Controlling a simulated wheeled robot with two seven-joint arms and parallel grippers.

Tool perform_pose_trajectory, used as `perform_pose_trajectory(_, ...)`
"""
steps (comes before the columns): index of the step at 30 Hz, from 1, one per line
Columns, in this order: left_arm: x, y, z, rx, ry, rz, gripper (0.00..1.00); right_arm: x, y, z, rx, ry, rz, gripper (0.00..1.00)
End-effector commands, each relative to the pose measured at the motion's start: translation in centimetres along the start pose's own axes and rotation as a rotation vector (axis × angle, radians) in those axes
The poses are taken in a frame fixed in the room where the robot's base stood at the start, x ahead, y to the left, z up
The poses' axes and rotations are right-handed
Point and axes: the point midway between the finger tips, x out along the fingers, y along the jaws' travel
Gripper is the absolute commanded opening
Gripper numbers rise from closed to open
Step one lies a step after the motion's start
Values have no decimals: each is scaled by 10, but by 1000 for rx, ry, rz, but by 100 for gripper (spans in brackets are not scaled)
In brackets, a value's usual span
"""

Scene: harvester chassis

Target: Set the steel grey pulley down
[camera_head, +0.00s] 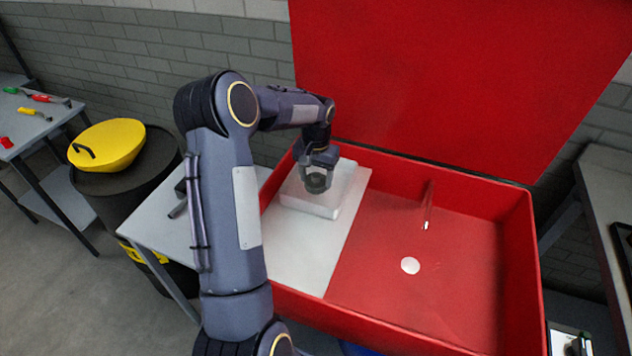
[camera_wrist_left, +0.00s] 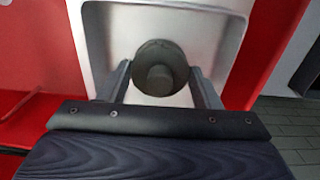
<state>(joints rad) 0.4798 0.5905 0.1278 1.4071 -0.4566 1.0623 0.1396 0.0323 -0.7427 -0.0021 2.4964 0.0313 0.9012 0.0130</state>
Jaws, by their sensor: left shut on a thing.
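My left gripper (camera_head: 317,181) reaches into the red chassis bin and points down at a white tray. It is shut on the steel grey pulley (camera_head: 316,184), a dark round piece. In the left wrist view the pulley (camera_wrist_left: 161,82) sits between the two fingers, with a round hub in its middle. The white tray (camera_wrist_left: 205,25) lies behind it, with a raised rim. In the head view the tray (camera_head: 340,200) stands on the pale left part of the bin floor. I cannot tell whether the pulley touches the tray. My right gripper is not in view.
The red bin (camera_head: 519,235) has raised walls and a tall open red lid (camera_head: 450,80) behind. Its right floor is mostly clear, with a white disc (camera_head: 410,265) and a thin red rod (camera_head: 428,205). A black barrel with a yellow lid (camera_head: 107,146) stands left.

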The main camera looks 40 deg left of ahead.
Motion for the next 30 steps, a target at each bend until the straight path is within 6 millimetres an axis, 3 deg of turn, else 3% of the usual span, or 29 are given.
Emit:
perform_pose_trajectory(8,33,-1,-3,1,-2,0,21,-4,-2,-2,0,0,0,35)
perform_pose_trajectory(19,39,-1,-4,1,1,0,21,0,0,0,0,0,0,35)
perform_pose_trajectory(20,39,-1,-4,1,-1,0,59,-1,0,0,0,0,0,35)
perform_pose_trajectory(25,38,-1,-3,1,-1,0,79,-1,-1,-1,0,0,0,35)
perform_pose_trajectory(30,38,-1,-3,1,-1,0,79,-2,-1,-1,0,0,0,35)
